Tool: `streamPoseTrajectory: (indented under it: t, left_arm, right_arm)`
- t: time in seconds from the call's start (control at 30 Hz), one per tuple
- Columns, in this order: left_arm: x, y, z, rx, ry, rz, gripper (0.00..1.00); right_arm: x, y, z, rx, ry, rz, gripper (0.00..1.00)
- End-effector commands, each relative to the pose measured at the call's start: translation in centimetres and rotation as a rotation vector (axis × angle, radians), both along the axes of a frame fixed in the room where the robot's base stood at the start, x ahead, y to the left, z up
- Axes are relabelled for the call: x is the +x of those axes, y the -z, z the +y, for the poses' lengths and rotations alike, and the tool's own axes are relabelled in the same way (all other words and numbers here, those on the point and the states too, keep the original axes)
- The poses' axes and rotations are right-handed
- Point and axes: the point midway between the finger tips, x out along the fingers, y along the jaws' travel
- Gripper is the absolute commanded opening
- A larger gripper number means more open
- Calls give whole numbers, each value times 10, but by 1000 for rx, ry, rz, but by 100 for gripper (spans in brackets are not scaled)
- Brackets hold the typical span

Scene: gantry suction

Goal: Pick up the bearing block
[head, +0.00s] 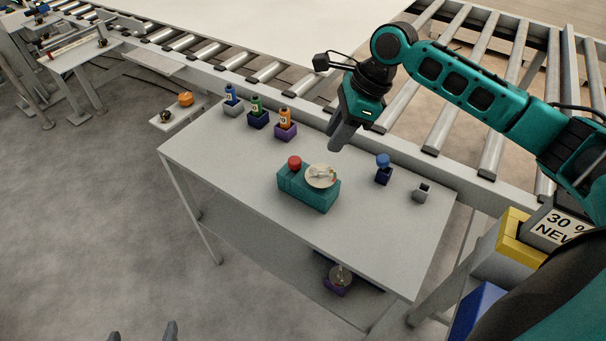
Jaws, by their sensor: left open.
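I cannot tell for sure which object is the bearing block. A small grey block (422,193) with a dark opening on top sits near the right end of the grey table (240,170). A teal block (305,193) in the middle carries a red knob (294,162) and a pale round disc (320,176). My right gripper (342,137) hangs over the table's back edge, pointing down, above and behind the teal block. Its fingers are seen side-on, and nothing shows in them. My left gripper (142,334) is open and empty at the bottom edge, over the floor.
Blue (231,94), green (256,105) and orange (285,118) bottles stand in small holders at the back left. A blue-topped dark block (383,169) stands right of centre. Roller conveyors (480,90) run behind.

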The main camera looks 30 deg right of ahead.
Motion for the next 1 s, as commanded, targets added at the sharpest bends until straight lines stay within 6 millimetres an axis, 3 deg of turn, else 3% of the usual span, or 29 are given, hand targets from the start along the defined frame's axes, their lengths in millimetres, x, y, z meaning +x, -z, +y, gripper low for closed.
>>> streamPoseTrajectory:
  t: [0.1,0.3,0.53,0.8,1.0]
  left_arm:
    - [-5,9,-1,0,2,14,100]
    - [-9,15,-2,-1,4,23,100]
    - [-8,17,-2,-1,4,22,100]
    - [-4,21,-2,-2,4,13,100]
    - [-1,20,-2,-2,4,6,100]
  right_arm:
    - [3,24,10,2,-3,4,34]
    - [8,54,21,1,-3,1,34]
    - [10,70,28,1,-3,-1,34]
    - [15,104,44,1,-4,-1,34]
    - [16,109,46,-1,-4,-3,34]
